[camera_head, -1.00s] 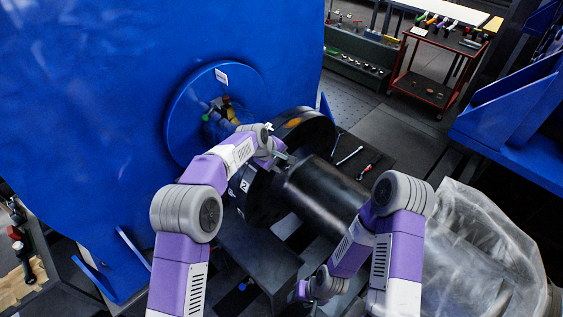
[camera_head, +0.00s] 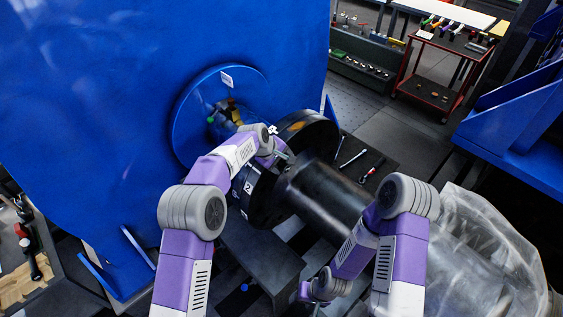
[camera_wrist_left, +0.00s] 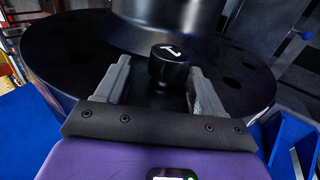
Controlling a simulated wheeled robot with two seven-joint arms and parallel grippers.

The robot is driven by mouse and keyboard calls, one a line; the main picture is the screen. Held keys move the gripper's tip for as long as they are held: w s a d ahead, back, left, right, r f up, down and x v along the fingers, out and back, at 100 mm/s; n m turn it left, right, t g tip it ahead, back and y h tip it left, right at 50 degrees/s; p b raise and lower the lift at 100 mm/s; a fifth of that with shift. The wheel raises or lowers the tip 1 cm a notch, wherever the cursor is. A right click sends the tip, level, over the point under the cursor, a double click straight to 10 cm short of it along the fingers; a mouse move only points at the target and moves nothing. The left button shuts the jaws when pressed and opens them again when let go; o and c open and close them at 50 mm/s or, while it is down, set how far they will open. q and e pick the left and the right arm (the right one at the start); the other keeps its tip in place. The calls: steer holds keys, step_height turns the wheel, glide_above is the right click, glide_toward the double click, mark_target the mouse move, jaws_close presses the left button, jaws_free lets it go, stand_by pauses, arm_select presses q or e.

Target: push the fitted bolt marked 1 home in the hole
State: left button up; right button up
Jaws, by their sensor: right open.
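The bolt marked 1 (camera_wrist_left: 168,66) is black with a white mark on its head. In the left wrist view it stands out from the black flange (camera_wrist_left: 65,60), between the fingers of my left gripper (camera_wrist_left: 160,88). The fingers are apart, with a visible gap on the bolt's left; its right side is close to the other finger. The bolt's lower shank and the hole are hidden. In the head view my left gripper (camera_head: 283,156) is at the flange beside the black motor cylinder (camera_head: 325,195). My right gripper (camera_head: 303,292) is low, near the bottom edge, its fingers barely visible.
A large blue housing (camera_head: 90,90) with a round blue plate (camera_head: 185,115) stands behind the flange. A wrench and a red-handled tool (camera_head: 371,169) lie right of the motor. A clear plastic-wrapped object (camera_head: 480,255) is at right. A red cart (camera_head: 440,80) stands farther back.

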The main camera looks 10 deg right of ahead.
arm_select(q)
steer(key=shift+w+a+f, duration=0.1)
steer(key=shift+a+f, duration=0.05)
steer(key=shift+a, duration=0.15)
steer(key=shift+f, duration=0.15)
steer(key=b+v, duration=0.1)
steer(key=v, duration=0.7)
steer(key=shift+d, duration=0.25)
